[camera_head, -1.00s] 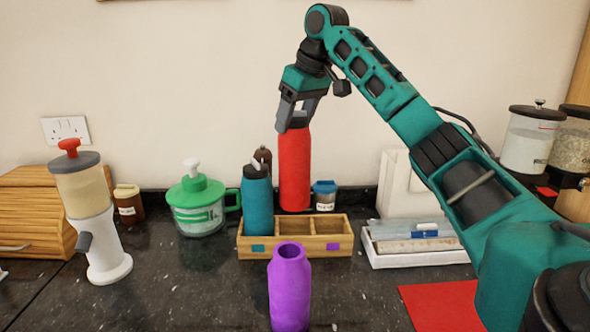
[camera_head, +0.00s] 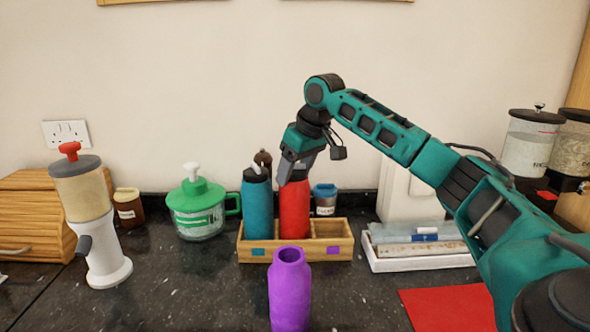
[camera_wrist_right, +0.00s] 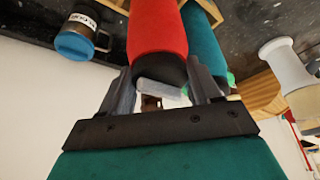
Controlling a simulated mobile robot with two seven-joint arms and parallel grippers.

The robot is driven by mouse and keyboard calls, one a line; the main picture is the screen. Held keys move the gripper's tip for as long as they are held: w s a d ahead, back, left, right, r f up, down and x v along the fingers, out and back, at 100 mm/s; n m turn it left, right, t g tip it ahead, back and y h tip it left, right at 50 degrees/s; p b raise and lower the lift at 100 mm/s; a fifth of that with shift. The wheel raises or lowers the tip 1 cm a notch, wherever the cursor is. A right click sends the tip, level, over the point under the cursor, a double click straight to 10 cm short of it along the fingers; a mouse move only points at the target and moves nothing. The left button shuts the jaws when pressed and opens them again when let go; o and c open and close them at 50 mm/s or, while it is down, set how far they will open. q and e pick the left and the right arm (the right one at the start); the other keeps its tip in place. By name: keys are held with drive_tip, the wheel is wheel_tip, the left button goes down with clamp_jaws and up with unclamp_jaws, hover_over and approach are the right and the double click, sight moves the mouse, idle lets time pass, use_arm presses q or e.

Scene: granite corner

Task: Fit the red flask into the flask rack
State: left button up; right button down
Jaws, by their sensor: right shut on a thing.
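The red flask (camera_head: 294,207) stands upright in the middle compartment of the wooden flask rack (camera_head: 294,255), its base hidden behind the front wall. My right gripper (camera_head: 292,178) is shut on the flask's top. In the right wrist view the fingers (camera_wrist_right: 167,90) sit on both sides of the dark top of the red flask (camera_wrist_right: 157,35). A teal flask (camera_head: 257,208) stands in the rack's left compartment, close beside the red one. The right compartment is empty, above a purple mark. A purple open-necked flask (camera_head: 289,285) stands on the counter in front of the rack. My left gripper is not in view.
A green-lidded jar (camera_head: 198,207) and a white dispenser (camera_head: 92,220) stand to the left. A white tray (camera_head: 420,262) and a red mat (camera_head: 447,309) lie to the right.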

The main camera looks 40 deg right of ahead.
drive_tip(key=shift+c, duration=1.1)
unclamp_jaws()
drive_tip(key=shift+f, duration=0.1)
drive_tip(key=v, duration=1.2)
